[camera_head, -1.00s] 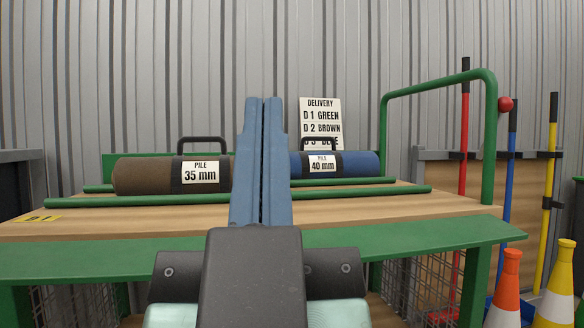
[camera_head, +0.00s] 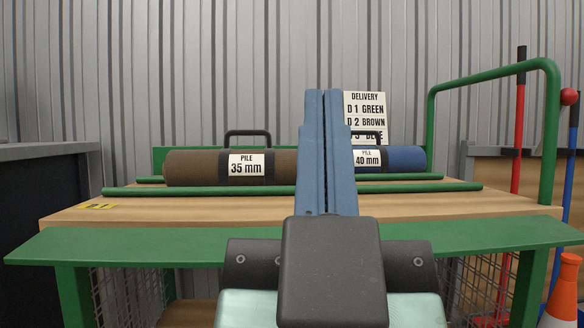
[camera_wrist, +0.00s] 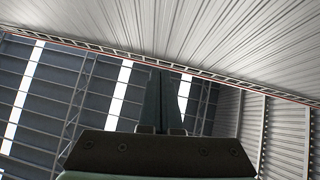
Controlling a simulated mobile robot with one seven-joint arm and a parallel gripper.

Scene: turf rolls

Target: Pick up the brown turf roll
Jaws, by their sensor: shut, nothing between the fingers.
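The brown turf roll (camera_head: 196,168) lies on its side on the wooden bench top, between green rails. It has a dark band, a black carry handle (camera_head: 247,134) and a label "PILE 35 mm" (camera_head: 247,165). My gripper (camera_head: 327,92) points upward in front of the bench with its blue fingers together and nothing between them. The fingers stand to the right of the brown roll in the picture and hide part of the area between the rolls. In the wrist view, the gripper (camera_wrist: 159,72) points at the roof and wall; no roll shows there.
A blue turf roll (camera_head: 405,159) labelled "40 mm" lies on the bench (camera_head: 230,210), right of my fingers. A delivery sign (camera_head: 365,108) stands behind it. A green hoop rail (camera_head: 552,130) rises at the right end. A dark cabinet (camera_head: 45,220) is at left.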

